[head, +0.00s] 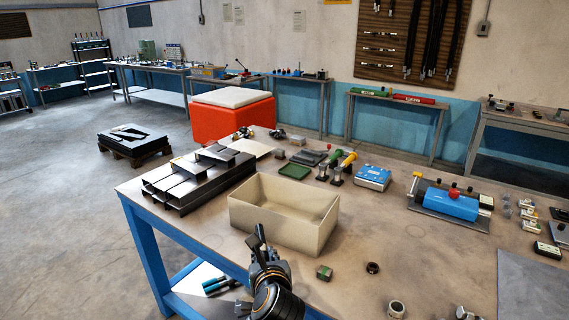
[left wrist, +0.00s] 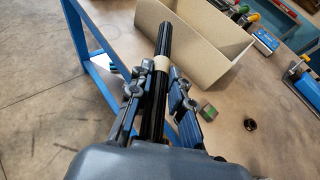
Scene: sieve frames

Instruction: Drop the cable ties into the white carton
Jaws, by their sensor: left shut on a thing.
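The white carton (head: 270,232), cream in colour and open at the top, stands on the workbench near its front left edge. It also shows in the left wrist view (left wrist: 215,62). My left gripper (head: 260,249) is in front of the carton, at the bench's near edge. In the left wrist view my left gripper (left wrist: 163,80) is shut on the cable ties (left wrist: 165,38), a long black bundle with a pale band. The bundle points away from the gripper, and its far end shows against the carton's left end. I cannot tell the gap between them. My right gripper is not in view.
Stacked dark metal channels (head: 185,182) lie left of the carton on the workbench (head: 385,225). A green tray (head: 295,171) and a blue box (head: 373,177) stand behind it. A small green-topped block (head: 324,273) and a dark ring (head: 372,268) lie in front.

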